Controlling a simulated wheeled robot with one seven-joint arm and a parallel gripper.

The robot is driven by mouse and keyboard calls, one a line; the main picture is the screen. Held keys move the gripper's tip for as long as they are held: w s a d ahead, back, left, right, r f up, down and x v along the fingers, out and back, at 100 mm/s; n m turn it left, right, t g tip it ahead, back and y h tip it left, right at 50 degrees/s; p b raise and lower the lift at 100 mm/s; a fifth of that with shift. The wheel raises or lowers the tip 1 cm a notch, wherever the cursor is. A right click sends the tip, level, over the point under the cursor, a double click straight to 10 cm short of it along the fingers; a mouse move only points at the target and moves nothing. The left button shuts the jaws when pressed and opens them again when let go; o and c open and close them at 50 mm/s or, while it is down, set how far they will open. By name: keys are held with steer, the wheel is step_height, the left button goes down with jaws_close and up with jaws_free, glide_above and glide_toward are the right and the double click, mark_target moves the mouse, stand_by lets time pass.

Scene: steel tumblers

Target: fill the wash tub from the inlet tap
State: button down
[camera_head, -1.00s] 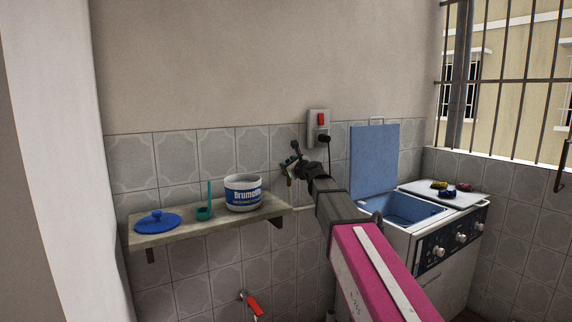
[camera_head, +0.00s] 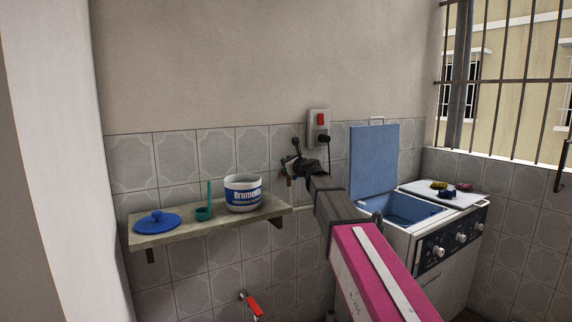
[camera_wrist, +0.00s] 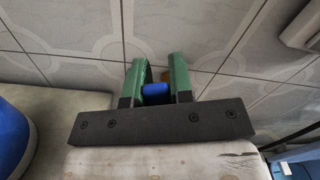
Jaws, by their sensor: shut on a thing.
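The inlet tap (camera_head: 291,181) is on the tiled wall right of the shelf, mostly hidden by my gripper in the head view. In the wrist view, my gripper (camera_wrist: 155,74) has its two green fingers on either side of a blue piece, apparently the tap's handle (camera_wrist: 156,93). A brass-coloured bit of the tap shows behind it. My gripper (camera_head: 291,163) is shut on this handle. The wash tub (camera_head: 413,207) is the blue basin of the white washing machine, with its blue lid (camera_head: 374,160) raised. I see no water in the part of the tub in view.
A wall shelf (camera_head: 165,237) holds a blue lid (camera_head: 157,222), a teal scoop (camera_head: 204,213) and a white-and-blue bucket (camera_head: 243,193). A red-handled tap (camera_head: 252,305) is below. A switch and plug (camera_head: 319,125) are above right. Small coloured items (camera_head: 449,193) lie on the machine top.

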steer(key=m, duration=0.1)
steer(key=w+d+m, duration=0.1)
steer(key=d+m, duration=0.1)
steer(key=m, duration=0.1)
steer(key=shift+w+d+r, duration=0.1)
steer(key=shift+w+r, duration=0.1)
steer(key=shift+w, duration=0.05)
steer(key=c, duration=1)
jaws_free()
steer(key=v, duration=1.1)
steer(key=shift+w, duration=0.15)
